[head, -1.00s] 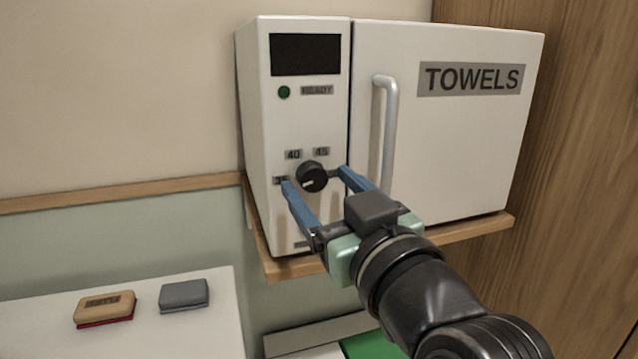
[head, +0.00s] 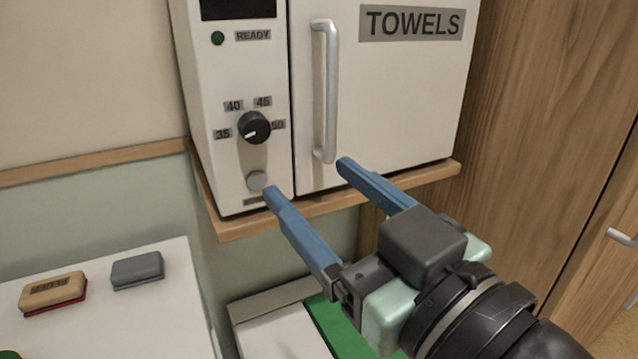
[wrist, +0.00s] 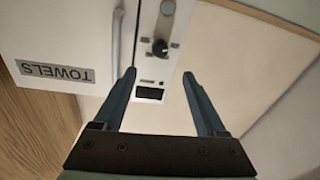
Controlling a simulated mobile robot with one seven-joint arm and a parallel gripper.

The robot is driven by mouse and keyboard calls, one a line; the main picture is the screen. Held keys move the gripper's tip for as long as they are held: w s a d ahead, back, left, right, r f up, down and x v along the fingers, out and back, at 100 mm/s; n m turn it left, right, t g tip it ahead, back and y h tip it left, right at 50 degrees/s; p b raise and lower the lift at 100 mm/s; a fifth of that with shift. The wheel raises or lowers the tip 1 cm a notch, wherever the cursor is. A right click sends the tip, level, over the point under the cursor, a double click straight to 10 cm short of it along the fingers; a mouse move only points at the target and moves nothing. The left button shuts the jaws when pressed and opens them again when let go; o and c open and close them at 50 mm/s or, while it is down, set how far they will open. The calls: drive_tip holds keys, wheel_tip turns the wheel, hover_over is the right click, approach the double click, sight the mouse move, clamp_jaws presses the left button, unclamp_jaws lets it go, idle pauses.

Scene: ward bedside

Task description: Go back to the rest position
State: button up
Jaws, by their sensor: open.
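My gripper (head: 306,176) has two blue fingers spread wide with nothing between them. It is in front of and below the towel warmer (head: 385,120), apart from it. The warmer's black dial (head: 254,127) sits among the marks 35, 40, 45 and a partly hidden last one, its white pointer line towards the lower left, near 35. Below the dial is a round grey button (head: 257,180). In the wrist view the dial (wrist: 160,47) shows upside down beyond the open fingers (wrist: 158,78).
The warmer stands on a wooden shelf (head: 240,227) and its door, with a vertical handle (head: 325,90), is closed. A white surface at lower left holds a tan-and-red item (head: 53,291) and a grey item (head: 137,270). A green panel (head: 325,320) lies below. Wooden panelling (head: 530,100) is at right.

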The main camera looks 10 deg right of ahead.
drive_tip(key=s+a+r+m+t+h+p, duration=0.1)
drive_tip(key=r+m+t+h+p, duration=0.1)
drive_tip(key=r, duration=0.7)
drive_tip(key=s+a+r+m+t+h+p, duration=0.1)
drive_tip(key=a+r+m+t+h+p, duration=0.1)
drive_tip(key=r, duration=0.8)
drive_tip(key=s+a+r+m+t+h+p, duration=0.1)
drive_tip(key=a+r+m+t+h+p, duration=0.1)
drive_tip(key=r+t+p, duration=0.4)
wheel_tip(320, 180, up, 4)
drive_tip(key=shift+f+h+p, duration=0.25)
drive_tip(key=shift+h+p, duration=0.2)
drive_tip(key=shift+h, duration=0.25)
